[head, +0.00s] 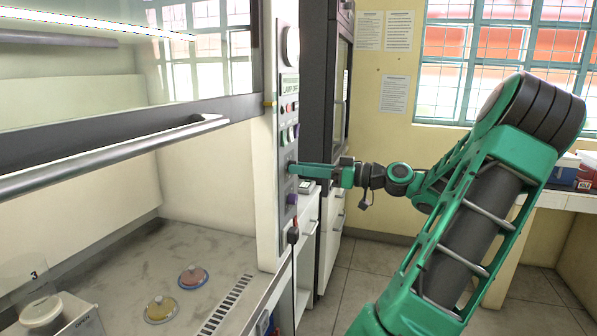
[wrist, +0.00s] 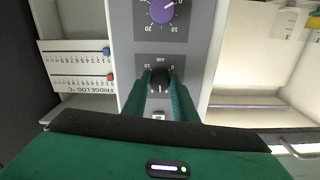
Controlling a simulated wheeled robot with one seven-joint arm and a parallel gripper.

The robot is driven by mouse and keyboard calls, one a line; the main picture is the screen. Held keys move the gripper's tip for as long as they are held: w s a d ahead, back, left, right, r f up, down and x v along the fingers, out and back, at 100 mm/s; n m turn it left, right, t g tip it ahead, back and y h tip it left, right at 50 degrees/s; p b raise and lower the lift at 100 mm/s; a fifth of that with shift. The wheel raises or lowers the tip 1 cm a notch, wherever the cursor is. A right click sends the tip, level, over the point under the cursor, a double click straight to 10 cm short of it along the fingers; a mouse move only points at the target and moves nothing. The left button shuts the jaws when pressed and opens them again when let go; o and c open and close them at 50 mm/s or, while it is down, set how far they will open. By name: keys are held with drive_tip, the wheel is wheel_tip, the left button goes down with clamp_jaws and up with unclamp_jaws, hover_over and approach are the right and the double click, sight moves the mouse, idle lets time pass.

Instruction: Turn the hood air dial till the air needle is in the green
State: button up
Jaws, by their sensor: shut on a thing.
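The hood air dial (wrist: 160,76) is a small black knob under an upside-down "AIR" label in the wrist view, with scale marks beside it. My gripper (wrist: 161,86) is shut on it, one green finger on each side. In the head view my gripper (head: 294,169) reaches the hood's side panel from the right, and its fingers hide the dial. A round white gauge (head: 291,46) sits at the top of that panel, seen nearly edge-on. Its needle and any green band cannot be read.
A purple dial (wrist: 162,11) with its own scale is near the air dial on the panel. The raised glass sash has a grey handle bar (head: 120,160). Two coloured dishes (head: 193,276) lie inside the hood.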

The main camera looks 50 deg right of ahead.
drive_tip(key=o, duration=1)
drive_tip(key=shift+o, duration=0.2)
drive_tip(key=shift+s+d, duration=0.1)
drive_tip(key=v, duration=1)
drive_tip(key=shift+s, duration=0.2)
